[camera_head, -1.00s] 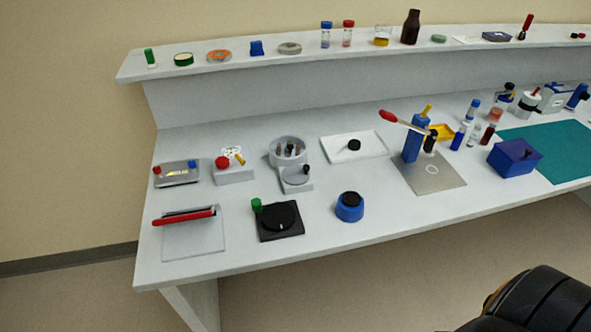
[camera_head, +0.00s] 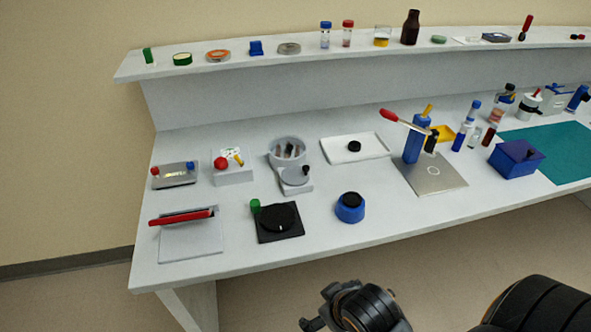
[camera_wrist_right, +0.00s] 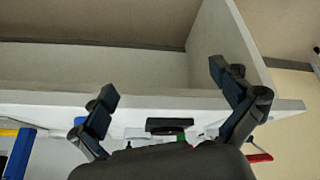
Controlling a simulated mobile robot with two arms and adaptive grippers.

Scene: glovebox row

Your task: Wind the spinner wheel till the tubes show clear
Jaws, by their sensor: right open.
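The spinner is a light grey unit on the left half of the bench in the head view. Its round bowl (camera_head: 288,148) holds a few dark upright tubes, too small to judge whether they are clear. In front of the bowl is a flat grey wheel (camera_head: 294,177) with a black knob (camera_head: 306,169) on its rim. My right gripper (camera_head: 322,308) is at the bottom of the head view, off the bench's front edge and well away from the wheel. The right wrist view shows its two fingers (camera_wrist_right: 165,92) spread and empty. My left gripper is not in view.
Near the spinner on the bench (camera_head: 250,254) are a black plate with a green knob (camera_head: 278,222), a blue pot with a black top (camera_head: 350,207), a red-handled board (camera_head: 190,240) and a white tray (camera_head: 375,147). The front strip of the bench is bare.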

